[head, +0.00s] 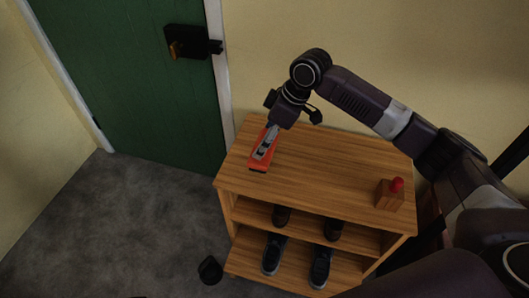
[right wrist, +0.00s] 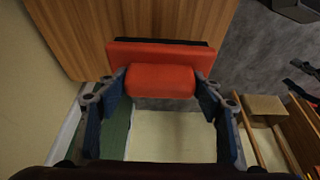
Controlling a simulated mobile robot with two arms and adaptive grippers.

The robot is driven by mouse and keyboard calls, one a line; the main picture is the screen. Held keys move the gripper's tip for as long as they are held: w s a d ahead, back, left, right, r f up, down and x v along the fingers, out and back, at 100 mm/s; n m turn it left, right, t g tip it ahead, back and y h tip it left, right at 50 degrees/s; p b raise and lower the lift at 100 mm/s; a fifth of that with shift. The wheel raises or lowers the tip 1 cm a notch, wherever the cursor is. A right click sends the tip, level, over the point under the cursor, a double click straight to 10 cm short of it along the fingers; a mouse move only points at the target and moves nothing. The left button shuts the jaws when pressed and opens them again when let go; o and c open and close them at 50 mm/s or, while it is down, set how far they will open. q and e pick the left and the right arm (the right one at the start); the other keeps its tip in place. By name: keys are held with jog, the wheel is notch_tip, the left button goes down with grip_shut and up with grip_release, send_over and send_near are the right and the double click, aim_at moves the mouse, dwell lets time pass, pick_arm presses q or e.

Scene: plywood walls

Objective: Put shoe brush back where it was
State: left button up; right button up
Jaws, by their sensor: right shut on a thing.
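The shoe brush (head: 259,161) is a red-orange block at the left end of the wooden shelf unit's top (head: 315,170). My right gripper (head: 266,143) reaches down from above and is shut on it. In the right wrist view the brush (right wrist: 160,81) sits between the two fingers of the right gripper (right wrist: 160,92), with a wider red part and a dark strip behind. I cannot tell whether the brush touches the wooden top or is just above it. My left gripper is not in view.
A small wooden block with a red knob (head: 390,195) stands at the top's right end. Dark shoes (head: 273,254) sit on the shelves below. A small dark object (head: 210,270) is on the left, unclear. A green door (head: 140,90) is behind left. The top's middle is clear.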

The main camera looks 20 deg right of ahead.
notch_tip(320, 180, down, 4)
jog(key=shift+r+b, duration=0.2)
jog(key=shift+b, duration=0.25)
jog(key=shift+f, duration=0.35)
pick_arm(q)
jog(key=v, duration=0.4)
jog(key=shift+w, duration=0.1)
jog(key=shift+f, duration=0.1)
pick_arm(e)
jog(key=o, duration=1)
jog(key=shift+f, duration=0.1)
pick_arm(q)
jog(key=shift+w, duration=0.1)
